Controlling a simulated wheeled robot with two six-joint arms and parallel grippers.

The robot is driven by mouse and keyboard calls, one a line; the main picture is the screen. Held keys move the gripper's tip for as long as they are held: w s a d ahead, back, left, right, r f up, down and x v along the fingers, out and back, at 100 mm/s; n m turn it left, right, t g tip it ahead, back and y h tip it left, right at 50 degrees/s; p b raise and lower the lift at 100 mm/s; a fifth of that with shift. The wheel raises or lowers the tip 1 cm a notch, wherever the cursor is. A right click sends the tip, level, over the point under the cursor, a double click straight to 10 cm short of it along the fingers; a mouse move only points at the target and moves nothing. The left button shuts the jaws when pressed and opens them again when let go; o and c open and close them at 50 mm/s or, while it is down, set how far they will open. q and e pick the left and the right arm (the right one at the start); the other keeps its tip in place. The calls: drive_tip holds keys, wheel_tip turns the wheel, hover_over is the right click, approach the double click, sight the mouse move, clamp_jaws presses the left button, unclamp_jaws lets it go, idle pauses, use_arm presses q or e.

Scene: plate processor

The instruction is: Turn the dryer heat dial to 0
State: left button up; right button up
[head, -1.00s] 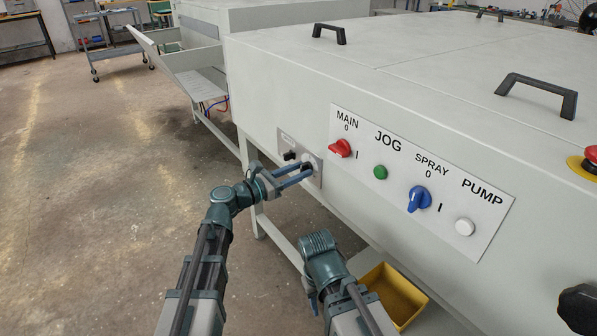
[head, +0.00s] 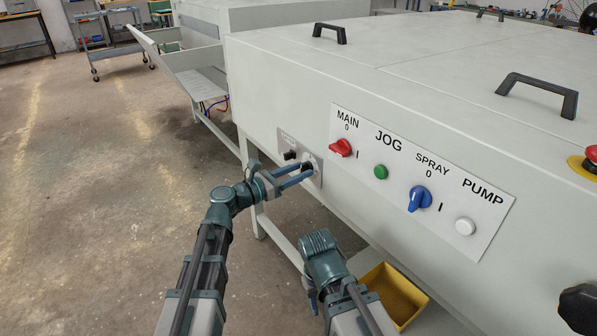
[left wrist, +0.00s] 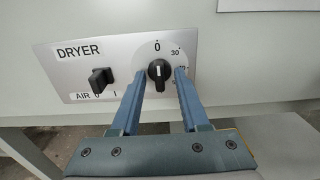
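The dryer heat dial (left wrist: 159,72) is a round black knob with a pale mark on its bar, on a grey DRYER plate (left wrist: 75,72). Its bar stands about upright, below the printed 0; numbers to the right are partly hidden by a finger. My left gripper (left wrist: 160,78) has its two blue fingers on either side of the dial, with small gaps visible, so it looks open around it. In the head view the left gripper (head: 306,171) reaches the dryer plate and partly covers the dial. My right arm is at the lower middle; its gripper fingers cannot be made out.
A black AIR switch (left wrist: 102,80) sits left of the dial. In the head view, a larger panel (head: 400,215) to the right carries a red MAIN knob (head: 341,148), green JOG button (head: 380,172) and blue SPRAY knob (head: 419,198). A yellow bin (head: 400,298) is below.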

use_arm(q)
drive_tip(key=v, duration=1.4)
drive_tip(key=shift+d, duration=0.1)
drive_tip(key=s+d+f+m+g+y, duration=0.3)
drive_tip(key=s+d+f+m+g, duration=0.25)
drive_tip(key=f+m, duration=0.25)
drive_tip(key=s+d+f+m+g+y, duration=0.4)
drive_tip(key=s+d+f+m, duration=0.15)
drive_tip(key=f+m, duration=0.35)
drive_tip(key=s+a+f+m+g+y, duration=0.1)
drive_tip(key=s+a+f+m+y, duration=0.4)
drive_tip(key=s+m+y, duration=0.5)
wheel_tip(320, 180, up, 32)
drive_tip(key=w+m+h+p, duration=0.1)
drive_tip(key=w+m+p, duration=0.1)
drive_tip(key=p, duration=3)
drive_tip(key=shift+w+a+r, duration=0.2)
drive_tip(key=shift+w+a, duration=0.1)
drive_tip(key=shift+a, duration=0.05)
